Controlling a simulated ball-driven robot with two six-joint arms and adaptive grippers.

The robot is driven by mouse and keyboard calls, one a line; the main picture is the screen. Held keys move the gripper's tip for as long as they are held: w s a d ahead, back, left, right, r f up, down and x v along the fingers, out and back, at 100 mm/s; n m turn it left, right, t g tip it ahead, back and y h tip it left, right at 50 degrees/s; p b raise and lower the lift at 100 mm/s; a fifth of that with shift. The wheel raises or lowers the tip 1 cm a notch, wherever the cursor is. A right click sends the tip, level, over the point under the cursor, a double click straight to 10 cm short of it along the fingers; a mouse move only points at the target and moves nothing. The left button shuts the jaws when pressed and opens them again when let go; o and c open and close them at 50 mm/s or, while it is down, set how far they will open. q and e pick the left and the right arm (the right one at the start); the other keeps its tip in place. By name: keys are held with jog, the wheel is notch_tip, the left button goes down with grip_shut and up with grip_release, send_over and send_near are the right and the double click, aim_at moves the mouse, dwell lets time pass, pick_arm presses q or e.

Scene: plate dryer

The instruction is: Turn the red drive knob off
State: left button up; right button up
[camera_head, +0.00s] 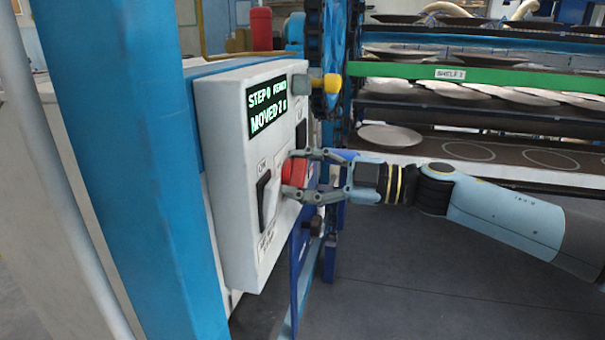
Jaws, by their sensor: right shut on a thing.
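The red drive knob (293,172) sits on the front of a white control box (225,130), near its middle right. My right gripper (290,174) comes in from the right and is shut on the knob, one finger above it and one below. The fingers hide part of the knob, and I cannot tell which way it is turned. A black rocker switch (264,200) marked ON is just left of the knob. My left gripper is not in view.
A yellow-tipped lever (331,83) sticks out at the box's upper right. A blue post (125,150) stands left of the box. Shelves with several plates (391,136) and a green shelf edge (490,76) are behind. The floor (430,280) below my right arm is clear.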

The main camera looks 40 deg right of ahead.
jog(key=shift+n, duration=0.3)
jog(key=n, duration=0.3)
jog(key=shift+f+n, duration=0.1)
jog(key=shift+n, duration=0.3)
jog(key=n+b, duration=0.1)
jog(key=n, duration=0.2)
jog(key=shift+f+n, duration=0.1)
jog(key=shift+n, duration=0.2)
jog(key=n+b, duration=0.2)
jog(key=n, duration=0.2)
jog(key=shift+n, duration=0.3)
jog(key=n+b, duration=0.1)
jog(key=n, duration=0.3)
jog(key=shift+f+n+b, duration=0.1)
jog(key=shift+n+b, duration=0.3)
jog(key=shift+n, duration=0.3)
jog(key=o, duration=1.2)
jog(key=shift+s+d, duration=0.1)
